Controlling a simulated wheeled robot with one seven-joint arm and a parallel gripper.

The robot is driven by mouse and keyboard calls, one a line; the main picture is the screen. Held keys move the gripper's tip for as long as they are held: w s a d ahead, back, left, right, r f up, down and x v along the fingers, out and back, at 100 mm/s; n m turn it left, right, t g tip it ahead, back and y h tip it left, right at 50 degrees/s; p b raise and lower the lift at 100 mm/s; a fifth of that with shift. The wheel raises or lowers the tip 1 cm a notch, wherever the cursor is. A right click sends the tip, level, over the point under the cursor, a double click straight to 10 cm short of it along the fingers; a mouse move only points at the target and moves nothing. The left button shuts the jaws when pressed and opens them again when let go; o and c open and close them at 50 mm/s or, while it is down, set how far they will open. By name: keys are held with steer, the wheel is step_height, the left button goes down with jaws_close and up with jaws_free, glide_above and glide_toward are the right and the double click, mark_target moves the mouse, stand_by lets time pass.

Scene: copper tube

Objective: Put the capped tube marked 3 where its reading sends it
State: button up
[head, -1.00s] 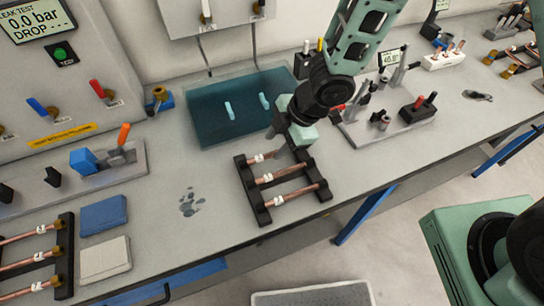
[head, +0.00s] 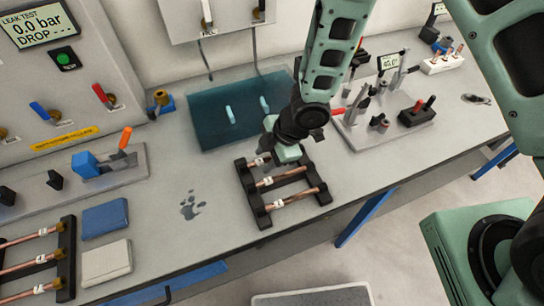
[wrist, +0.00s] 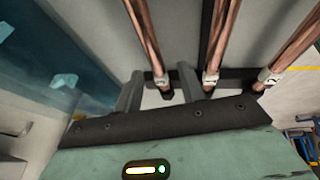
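A black rack (head: 254,203) in the middle of the bench holds three copper tubes with white number tags: a far one (head: 290,157), a middle one (head: 290,175) and a near one (head: 300,196). I cannot read the tag numbers surely in this view. My gripper (head: 268,160) is low over the tag end of the far tube. In the wrist view my open fingers (wrist: 160,88) stand on either side of a tube's tagged end (wrist: 162,80), with gaps beside it. The other two tagged tubes (wrist: 211,78) (wrist: 267,77) lie to the right.
Another rack (head: 66,260) with tagged tubes stands at the left, beside a blue pad (head: 104,216) and a pale pad (head: 105,261). A leak-test panel (head: 60,90) stands at the back left. A fixture (head: 380,115) and white block (head: 443,62) are at the right.

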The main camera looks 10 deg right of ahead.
mark_target(267, 161)
steer(key=shift+f, duration=0.25)
stand_by(0.3)
jaws_close()
steer(key=shift+r, duration=0.15)
step_height(267, 161, up, 10)
steer(key=p, duration=0.2)
steer(key=shift+r, duration=0.15)
steer(key=shift+s, duration=0.1)
